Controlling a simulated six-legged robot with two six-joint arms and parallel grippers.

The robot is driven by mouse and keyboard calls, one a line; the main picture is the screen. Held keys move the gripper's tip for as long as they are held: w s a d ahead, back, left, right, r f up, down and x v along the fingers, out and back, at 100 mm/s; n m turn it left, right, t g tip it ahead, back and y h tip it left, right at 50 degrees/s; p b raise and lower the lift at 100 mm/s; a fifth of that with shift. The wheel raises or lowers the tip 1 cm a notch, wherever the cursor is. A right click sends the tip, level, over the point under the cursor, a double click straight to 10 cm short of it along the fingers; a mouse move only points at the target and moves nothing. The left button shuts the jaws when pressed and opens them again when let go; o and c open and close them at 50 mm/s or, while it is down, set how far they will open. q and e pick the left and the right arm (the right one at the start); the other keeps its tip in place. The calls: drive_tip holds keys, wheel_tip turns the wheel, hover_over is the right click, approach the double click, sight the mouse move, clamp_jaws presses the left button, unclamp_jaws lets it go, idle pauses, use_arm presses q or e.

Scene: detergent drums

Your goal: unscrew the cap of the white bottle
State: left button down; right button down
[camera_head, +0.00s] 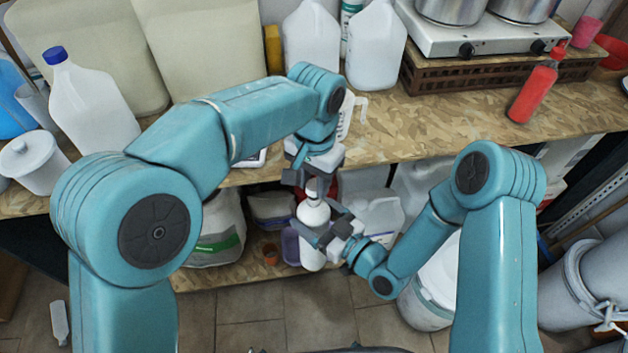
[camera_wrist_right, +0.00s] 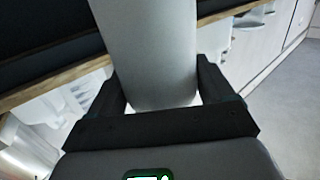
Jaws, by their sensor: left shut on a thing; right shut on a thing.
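The white bottle (camera_head: 313,212) is held upright in front of the shelf, near the middle of the head view. My right gripper (camera_head: 322,238) is shut around its body from the right. In the right wrist view the bottle (camera_wrist_right: 150,50) stands between the two dark fingers of this gripper (camera_wrist_right: 160,88). My left gripper (camera_head: 312,180) is above the bottle, pointing down, and is shut on the cap at the bottle's top. The cap is mostly hidden by the fingers, so I cannot tell whether it has turned.
A wooden worktop (camera_head: 430,125) runs behind my arms. It bears a jug with a blue cap (camera_head: 90,100), a red bottle (camera_head: 535,88) and a stove (camera_head: 470,35). A lower shelf (camera_head: 235,275) with several containers lies behind the bottle.

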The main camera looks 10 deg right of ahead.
use_arm(q)
wheel_tip(320, 180, up, 4)
drive_tip(key=shift+f, duration=0.2)
drive_tip(key=shift+w+a, duration=0.1)
